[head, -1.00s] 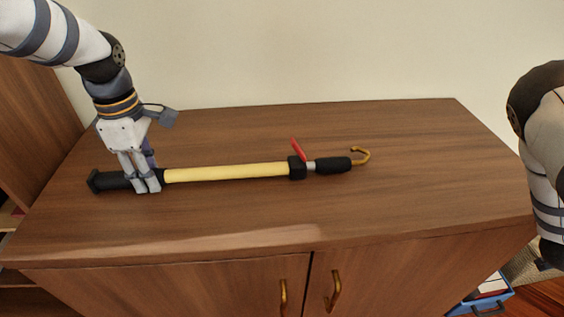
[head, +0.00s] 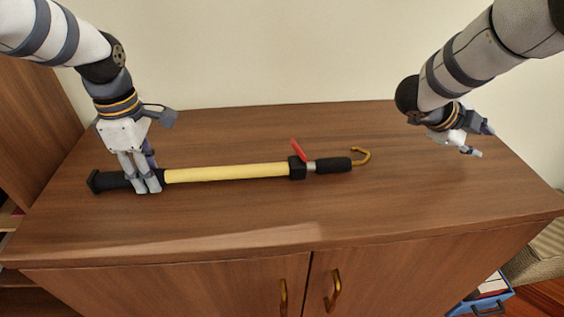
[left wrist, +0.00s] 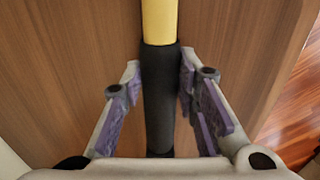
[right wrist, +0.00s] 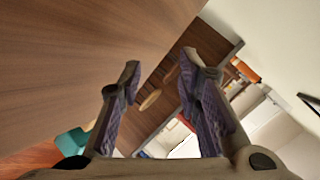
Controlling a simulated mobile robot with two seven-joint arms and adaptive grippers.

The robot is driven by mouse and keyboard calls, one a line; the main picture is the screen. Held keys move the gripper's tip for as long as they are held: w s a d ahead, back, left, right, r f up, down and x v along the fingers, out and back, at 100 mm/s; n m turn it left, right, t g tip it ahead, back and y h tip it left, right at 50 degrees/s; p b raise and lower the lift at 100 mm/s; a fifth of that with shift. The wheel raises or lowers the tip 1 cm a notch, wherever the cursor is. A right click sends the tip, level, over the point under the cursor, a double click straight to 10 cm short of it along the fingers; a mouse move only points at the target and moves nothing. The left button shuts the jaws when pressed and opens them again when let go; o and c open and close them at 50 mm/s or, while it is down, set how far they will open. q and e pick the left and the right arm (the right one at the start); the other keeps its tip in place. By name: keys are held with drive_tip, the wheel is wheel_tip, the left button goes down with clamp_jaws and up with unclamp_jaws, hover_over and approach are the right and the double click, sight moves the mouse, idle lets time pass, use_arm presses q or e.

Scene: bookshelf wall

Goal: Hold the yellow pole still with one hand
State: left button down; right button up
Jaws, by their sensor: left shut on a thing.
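The yellow pole (head: 230,173) lies flat across the cabinet top, with a black grip at its left end. At its right end are a black block with a red lever (head: 297,150), a black handle and a brass hook (head: 361,155). My left gripper (head: 148,188) is shut on the black grip, just left of the yellow part. The left wrist view shows the black grip (left wrist: 159,100) between its fingers. My right gripper (head: 478,142) is above the right part of the cabinet top, apart from the pole. Its fingers are spread and empty in the right wrist view (right wrist: 157,85).
The wooden cabinet top (head: 260,220) is otherwise clear. Its two doors have brass handles (head: 334,290). A blue bin (head: 490,303) stands on the floor at the lower right. A wall runs behind the cabinet, and a wooden shelf unit (head: 30,110) stands at the left.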

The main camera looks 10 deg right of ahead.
sight(335, 160)
drive_tip(key=a+n+y, duration=0.1)
drive_tip(key=a, duration=0.4)
drive_tip(key=w+a+r+n+y, duration=0.1)
drive_tip(key=a, duration=0.5)
drive_tip(key=w+a+r+n+t+y, duration=0.1)
drive_tip(key=a+n, duration=0.1)
drive_tip(key=a, duration=0.4)
drive_tip(key=shift+a+r, duration=0.1)
drive_tip(key=shift+r, duration=0.15)
drive_tip(key=s+a+r+n+y, duration=0.2)
drive_tip(key=a+r+n, duration=0.1)
drive_tip(key=a, duration=0.6)
drive_tip(key=s+a+r+n+y, duration=0.2)
drive_tip(key=s+a+r+n, duration=0.1)
drive_tip(key=a, duration=0.5)
drive_tip(key=x, duration=1.2)
drive_tip(key=shift+w+a+f, duration=0.15)
drive_tip(key=shift+w+a, duration=0.1)
clamp_jaws()
